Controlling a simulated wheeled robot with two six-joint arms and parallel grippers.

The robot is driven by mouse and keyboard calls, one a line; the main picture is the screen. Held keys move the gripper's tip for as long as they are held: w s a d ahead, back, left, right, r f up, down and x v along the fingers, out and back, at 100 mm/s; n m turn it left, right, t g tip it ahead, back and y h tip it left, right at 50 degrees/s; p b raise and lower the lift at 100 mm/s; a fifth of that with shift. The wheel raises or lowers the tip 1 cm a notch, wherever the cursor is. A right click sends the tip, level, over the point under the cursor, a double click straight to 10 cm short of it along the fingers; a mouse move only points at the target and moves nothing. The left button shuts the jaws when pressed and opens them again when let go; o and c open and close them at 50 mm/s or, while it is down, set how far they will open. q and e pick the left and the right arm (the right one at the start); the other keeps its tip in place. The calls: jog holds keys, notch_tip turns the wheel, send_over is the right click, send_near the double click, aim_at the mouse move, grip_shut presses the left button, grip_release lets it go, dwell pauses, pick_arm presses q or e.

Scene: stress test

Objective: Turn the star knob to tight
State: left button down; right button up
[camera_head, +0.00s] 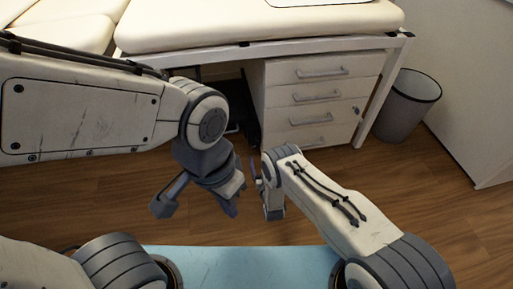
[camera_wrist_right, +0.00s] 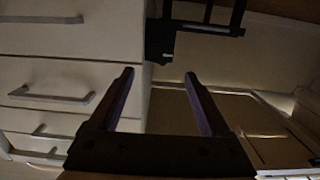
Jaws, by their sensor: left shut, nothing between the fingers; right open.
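I cannot make out the star knob in either view. A black bracket-like fitting (camera_wrist_right: 162,40) shows beyond my right fingers in the right wrist view; any knob on it is too dark to tell. In the head view a dark shape (camera_head: 236,118) under the couch, beside the drawers, is partly hidden by my left arm. My left gripper (camera_head: 229,196) is shut and empty, over the floor in front of the couch. My right gripper (camera_head: 264,188) is just to its right, open and empty. Its two spread fingers (camera_wrist_right: 159,75) also show in the right wrist view, apart from the fitting.
A white drawer unit (camera_head: 318,98) stands under the cream padded couch (camera_head: 260,24) on a white frame (camera_head: 381,92). A grey bin (camera_head: 407,106) stands to the right. A light blue surface (camera_head: 240,268) lies at the near edge. Wooden floor (camera_head: 400,178) is open at right.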

aim_at(256, 146)
jog(key=shift+t, duration=0.4)
jog(key=w+b, duration=0.1)
jog(key=w, duration=0.1)
jog(key=w+a+f+b, duration=0.1)
jog(key=w+b, duration=0.3)
jog(key=shift+w+a+f, duration=0.25)
jog(key=shift+w, duration=0.1)
jog(key=shift+w+a+r+b, duration=0.15)
jog(key=shift+w+b, duration=0.15)
jog(key=shift+w, duration=0.4)
grip_shut()
